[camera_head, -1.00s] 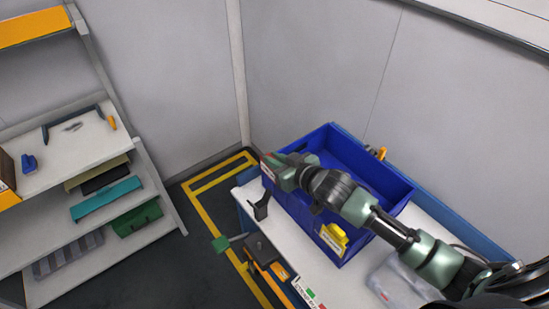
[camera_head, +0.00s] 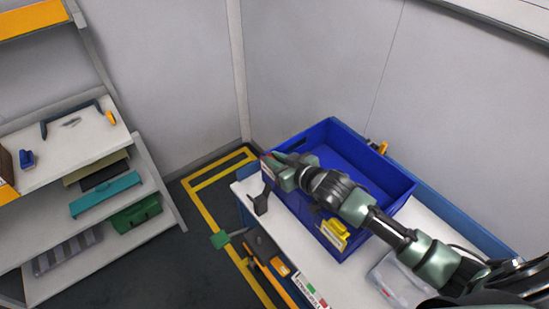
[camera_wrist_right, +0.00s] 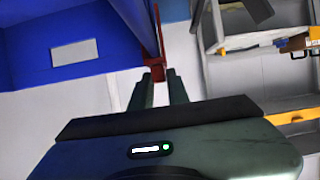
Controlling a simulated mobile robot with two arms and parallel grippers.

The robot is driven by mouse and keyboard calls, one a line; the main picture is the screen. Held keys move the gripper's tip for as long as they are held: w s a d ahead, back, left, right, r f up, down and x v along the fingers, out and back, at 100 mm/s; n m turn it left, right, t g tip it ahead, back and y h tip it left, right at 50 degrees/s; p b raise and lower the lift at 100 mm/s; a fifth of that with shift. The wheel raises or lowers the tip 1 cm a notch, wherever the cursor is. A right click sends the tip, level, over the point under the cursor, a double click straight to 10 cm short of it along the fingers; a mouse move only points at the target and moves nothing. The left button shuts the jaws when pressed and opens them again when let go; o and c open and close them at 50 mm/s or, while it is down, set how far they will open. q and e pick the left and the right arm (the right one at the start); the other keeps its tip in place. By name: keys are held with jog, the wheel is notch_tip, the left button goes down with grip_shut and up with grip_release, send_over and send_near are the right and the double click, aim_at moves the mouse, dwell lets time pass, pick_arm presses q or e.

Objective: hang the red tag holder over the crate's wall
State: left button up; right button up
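The blue crate (camera_head: 349,155) stands on the white table, open at the top. My right gripper (camera_head: 278,163) is at the crate's left end, over its wall. The red tag holder (camera_head: 265,161) shows only in part there, beside the fingertips, with a pale label patch below. In the right wrist view the red tag holder (camera_wrist_right: 157,66) is a narrow red strip between the two fingertips (camera_wrist_right: 160,80), close along the crate's blue wall (camera_wrist_right: 133,18). The fingers look shut on it. Whether it rests on the rim cannot be told. My left gripper is not in view.
A yellow tag holder (camera_head: 335,232) hangs on the crate's front wall. A black stand (camera_head: 260,201) is left of the crate on the table (camera_head: 290,229). A clear bag (camera_head: 390,275) lies at right. Shelves (camera_head: 80,150) stand at far left, with open floor between.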

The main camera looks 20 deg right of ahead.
jog(key=o, duration=0.3)
jog(key=shift+r, duration=0.15)
notch_tip(320, 180, up, 20)
jog(key=b, duration=0.1)
dwell(0.6)
